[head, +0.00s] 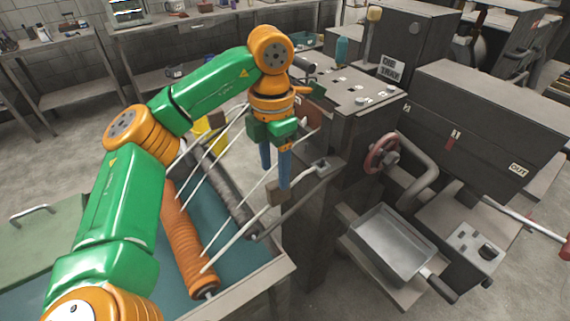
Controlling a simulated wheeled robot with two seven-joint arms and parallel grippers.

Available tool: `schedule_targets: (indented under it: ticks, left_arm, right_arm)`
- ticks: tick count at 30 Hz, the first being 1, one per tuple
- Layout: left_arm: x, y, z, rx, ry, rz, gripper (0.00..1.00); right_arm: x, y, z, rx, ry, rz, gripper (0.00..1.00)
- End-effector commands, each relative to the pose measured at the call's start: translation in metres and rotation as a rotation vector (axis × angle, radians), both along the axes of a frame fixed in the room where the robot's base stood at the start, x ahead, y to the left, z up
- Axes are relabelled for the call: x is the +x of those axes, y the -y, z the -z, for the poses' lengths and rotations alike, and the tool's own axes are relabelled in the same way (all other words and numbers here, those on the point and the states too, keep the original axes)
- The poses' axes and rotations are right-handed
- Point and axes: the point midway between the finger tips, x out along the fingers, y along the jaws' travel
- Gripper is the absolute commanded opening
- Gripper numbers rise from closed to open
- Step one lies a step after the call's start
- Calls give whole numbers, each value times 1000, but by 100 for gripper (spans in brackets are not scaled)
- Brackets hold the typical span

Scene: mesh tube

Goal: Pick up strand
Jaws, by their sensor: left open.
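Several thin white strands (238,231) slant up from an orange ribbed roller (186,238) toward the dark machine at the right. Their upper ends are partly hidden behind my left gripper and arm. My left gripper (275,175) points down with two blue fingers apart. It hangs at the upper end of the nearest strand, close to a small brown block (278,192). I cannot tell whether a finger touches the strand or the block. No strand is visibly held. My right gripper is not in view.
The roller lies over a teal-bottomed trough (278,268) beside a dark grey roller (228,190). The dark machine (345,135) has a red handwheel (381,153), and a metal pan (392,243) sits at its lower right. A workbench (75,80) stands at the back left.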

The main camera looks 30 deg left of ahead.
Motion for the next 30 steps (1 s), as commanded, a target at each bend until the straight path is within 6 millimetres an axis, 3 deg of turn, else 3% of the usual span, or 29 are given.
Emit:
schedule_targets:
  ticks: [5, 11, 15, 21, 23, 28, 30]
  left_arm:
    - [-1, 0, 12, 2, -3, -1, 62]
    - [-1, 9, 45, 0, -6, 1, 62]
    - [-1, 9, 68, 0, -2, -1, 62]
    - [0, 9, 71, 0, 1, -1, 62]
    - [0, 9, 71, 0, 1, -1, 49]
    - [0, 9, 71, 0, 1, -1, 3]
    - [0, 9, 71, 0, 0, 0, 0]
  right_arm:
    - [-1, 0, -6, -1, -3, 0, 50]
    - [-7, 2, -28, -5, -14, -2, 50]
    - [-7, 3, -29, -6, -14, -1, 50]
    - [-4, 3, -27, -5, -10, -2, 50]
    - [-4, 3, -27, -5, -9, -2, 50]
    - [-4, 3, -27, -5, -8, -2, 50]
    - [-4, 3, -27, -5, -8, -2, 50]
